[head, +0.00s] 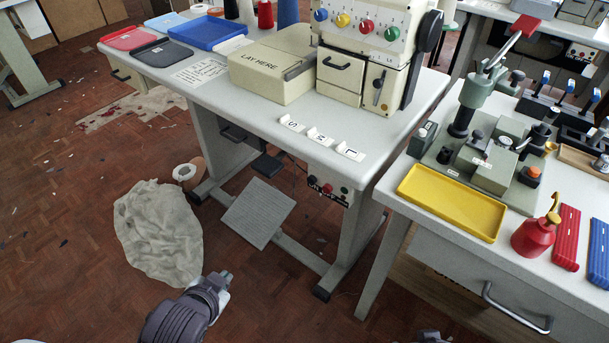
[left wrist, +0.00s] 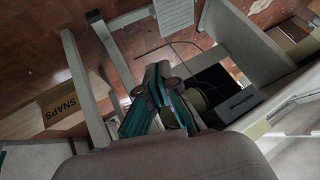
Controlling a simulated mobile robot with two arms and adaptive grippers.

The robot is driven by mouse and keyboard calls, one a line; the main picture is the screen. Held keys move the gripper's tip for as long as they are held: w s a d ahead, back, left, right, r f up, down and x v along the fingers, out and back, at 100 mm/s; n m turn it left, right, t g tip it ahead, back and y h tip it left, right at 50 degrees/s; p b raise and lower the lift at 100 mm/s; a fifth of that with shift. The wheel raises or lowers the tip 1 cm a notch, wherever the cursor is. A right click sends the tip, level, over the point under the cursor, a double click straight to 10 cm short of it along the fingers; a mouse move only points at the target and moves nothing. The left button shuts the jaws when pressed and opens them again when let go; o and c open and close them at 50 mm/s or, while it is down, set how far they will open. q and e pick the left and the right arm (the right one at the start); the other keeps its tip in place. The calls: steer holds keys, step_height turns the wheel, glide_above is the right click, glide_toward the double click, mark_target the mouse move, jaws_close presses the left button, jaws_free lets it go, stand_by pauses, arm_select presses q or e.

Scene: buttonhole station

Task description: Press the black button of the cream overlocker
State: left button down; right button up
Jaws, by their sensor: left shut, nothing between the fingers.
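The cream overlocker (head: 355,88) stands on the pale table (head: 225,88), with several coloured dials on its upper front. A small control box (head: 328,189) hangs under the table's front edge, with small dark, red and green buttons. The black button (head: 312,179) seems to be the dark one at its left end, too small to tell for sure. My left gripper (head: 224,279) is low at the bottom, below and left of the box and apart from it. In the left wrist view the left gripper's fingers (left wrist: 164,84) are together and empty.
A grey foot pedal (head: 258,212) and a crumpled cloth (head: 160,232) lie by the table legs. A second table (head: 480,252) at right carries a yellow tray (head: 452,202) and a red oil can (head: 533,238). The floor in front is mostly open.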

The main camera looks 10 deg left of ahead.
mark_target(311, 182)
arm_select(q)
steer(key=w+d+r+m+t, duration=0.1)
steer(key=w+r+m+t, duration=0.35)
steer(key=w+m, duration=0.35)
steer(key=d+r+m+t+h, duration=0.3)
steer(key=d+m+h, duration=0.4)
steer(key=m, duration=0.3)
steer(key=shift+w+d+h, duration=0.15)
steer(key=shift+h, duration=0.45)
arm_select(e)
steer(key=s+f+g, duration=0.1)
steer(key=s+f, duration=0.2)
steer(key=f, duration=0.8)
steer(key=s+d+f+g, duration=0.1)
steer(key=s+f, duration=0.3)
steer(key=f, duration=0.7)
steer(key=shift+f, duration=0.4)
steer(key=shift+s+d, duration=0.1)
arm_select(q)
steer(key=x, duration=1.3)
steer(key=shift+w+f, duration=0.1)
steer(key=shift+w+d, duration=0.15)
steer(key=shift+w, duration=0.25)
arm_select(e)
steer(key=shift+f, duration=0.2)
steer(key=shift+s, duration=0.2)
